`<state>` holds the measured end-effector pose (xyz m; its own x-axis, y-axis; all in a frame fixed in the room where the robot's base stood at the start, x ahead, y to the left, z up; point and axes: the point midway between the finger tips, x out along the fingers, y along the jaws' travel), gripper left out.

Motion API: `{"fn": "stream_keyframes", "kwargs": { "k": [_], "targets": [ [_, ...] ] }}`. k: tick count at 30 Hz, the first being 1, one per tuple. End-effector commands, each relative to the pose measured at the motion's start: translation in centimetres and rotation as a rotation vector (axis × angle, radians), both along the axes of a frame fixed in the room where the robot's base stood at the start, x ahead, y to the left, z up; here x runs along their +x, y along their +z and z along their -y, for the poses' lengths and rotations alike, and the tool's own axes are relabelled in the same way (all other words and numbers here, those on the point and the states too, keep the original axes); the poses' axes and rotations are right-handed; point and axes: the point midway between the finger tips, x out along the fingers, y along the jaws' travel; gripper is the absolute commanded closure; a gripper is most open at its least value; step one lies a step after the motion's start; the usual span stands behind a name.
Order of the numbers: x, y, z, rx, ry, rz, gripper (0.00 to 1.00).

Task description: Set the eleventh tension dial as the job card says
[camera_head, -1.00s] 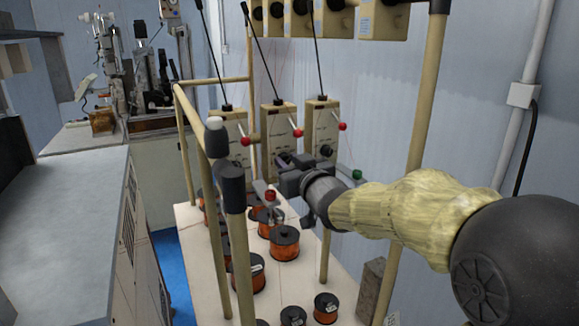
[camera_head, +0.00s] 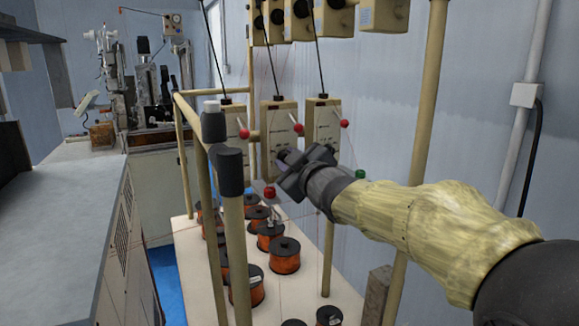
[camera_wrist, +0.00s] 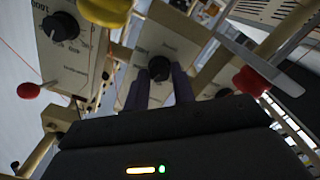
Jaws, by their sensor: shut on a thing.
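Three cream tension boxes stand in a row in the head view: a left one (camera_head: 235,130), a middle one (camera_head: 280,118) and a right one (camera_head: 322,118), each with a red-tipped lever. My gripper (camera_head: 285,159) is in front of the lower part of the middle box. In the wrist view my gripper (camera_wrist: 162,88) has its two dark fingers shut on a black dial knob (camera_wrist: 159,67) on a cream box face (camera_wrist: 172,42). The fingers cover part of the dial, and its setting is not readable. A neighbouring dial (camera_wrist: 61,27) has a printed scale. No job card is legible.
Copper wire spools (camera_head: 284,256) stand on the pale rack base (camera_head: 200,292). Capped rack posts (camera_head: 230,172) stand close on the left of my arm. More boxes (camera_head: 384,14) hang above. A red ball (camera_wrist: 250,81) is close beside my gripper. A grey bench (camera_head: 65,215) is at left.

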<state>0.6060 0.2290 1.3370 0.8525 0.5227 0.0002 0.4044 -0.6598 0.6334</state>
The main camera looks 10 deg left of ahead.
Motion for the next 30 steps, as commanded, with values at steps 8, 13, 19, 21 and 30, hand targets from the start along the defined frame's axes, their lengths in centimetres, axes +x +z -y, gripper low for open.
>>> {"fn": "stream_keyframes", "kwargs": {
  "k": [8, 13, 19, 21, 30],
  "targets": [
    [0.0, 0.0, 0.0, -0.012, -0.001, 0.007, 0.98],
    [0.0, 0.0, 0.0, -0.011, -0.001, 0.006, 0.73],
    [0.0, 0.0, 0.0, -0.011, -0.001, 0.006, 0.54],
    [0.0, 0.0, 0.0, -0.011, -0.001, 0.006, 0.54],
    [-1.0, 0.1, 0.6, -0.011, -0.001, 0.007, 0.54]
  ]
}}
